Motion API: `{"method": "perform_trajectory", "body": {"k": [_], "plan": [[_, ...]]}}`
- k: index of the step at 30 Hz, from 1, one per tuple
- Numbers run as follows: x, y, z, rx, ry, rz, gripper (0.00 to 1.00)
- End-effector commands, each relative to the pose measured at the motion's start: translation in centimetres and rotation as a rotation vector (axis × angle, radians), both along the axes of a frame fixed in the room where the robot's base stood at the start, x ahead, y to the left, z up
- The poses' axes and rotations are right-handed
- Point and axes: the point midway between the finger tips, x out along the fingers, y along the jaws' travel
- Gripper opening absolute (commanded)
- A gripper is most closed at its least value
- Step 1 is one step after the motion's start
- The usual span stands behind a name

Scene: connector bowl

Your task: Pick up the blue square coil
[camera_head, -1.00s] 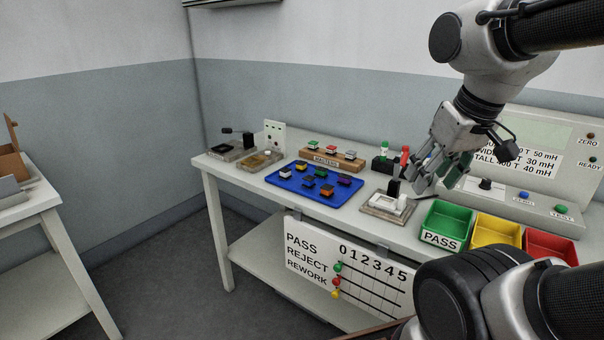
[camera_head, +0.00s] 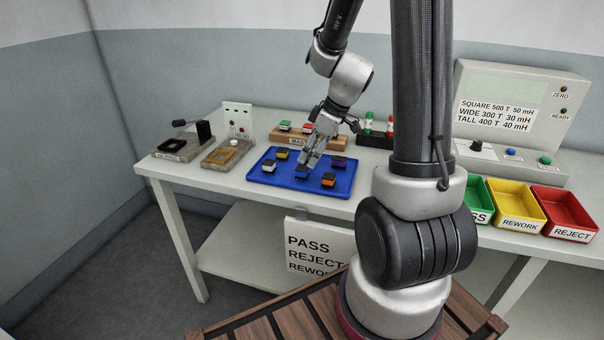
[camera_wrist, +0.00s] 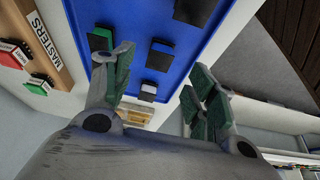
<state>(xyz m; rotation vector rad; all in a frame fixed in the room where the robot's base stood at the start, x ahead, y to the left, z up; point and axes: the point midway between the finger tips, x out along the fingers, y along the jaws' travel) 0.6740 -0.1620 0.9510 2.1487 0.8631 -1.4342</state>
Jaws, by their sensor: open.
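The blue square coil (camera_head: 302,173), a small block with a dark top, sits on the blue tray (camera_head: 340,189) near its front middle. In the wrist view a dark-topped coil with a blue edge (camera_wrist: 160,55), apparently the same one, lies beyond the gap between my fingers. My gripper (camera_head: 311,163) is over the tray, just behind the blue coil in the head view, pointing down. In the wrist view my gripper (camera_wrist: 160,82) has its green-padded fingers apart with nothing between them. The exact height above the coil cannot be told.
Nearby on the tray are a white coil (camera_head: 268,166), a yellow coil (camera_head: 282,154) and an orange coil (camera_head: 328,180). The wooden masters rack (camera_head: 280,134) stands close behind. Fixtures are at left; yellow (camera_head: 519,225) and red (camera_head: 567,232) bins at right.

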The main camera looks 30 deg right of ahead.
Motion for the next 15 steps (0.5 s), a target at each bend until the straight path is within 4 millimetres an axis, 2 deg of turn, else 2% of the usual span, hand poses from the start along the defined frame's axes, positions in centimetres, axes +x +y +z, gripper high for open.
{"method": "perform_trajectory", "body": {"k": [9, 15], "plan": [[1.6, 1.5, -4.2, 0.001, 0.004, -0.001, 0.57], [2.0, 1.8, -5.1, 0.000, 0.001, -0.001, 0.57]]}}
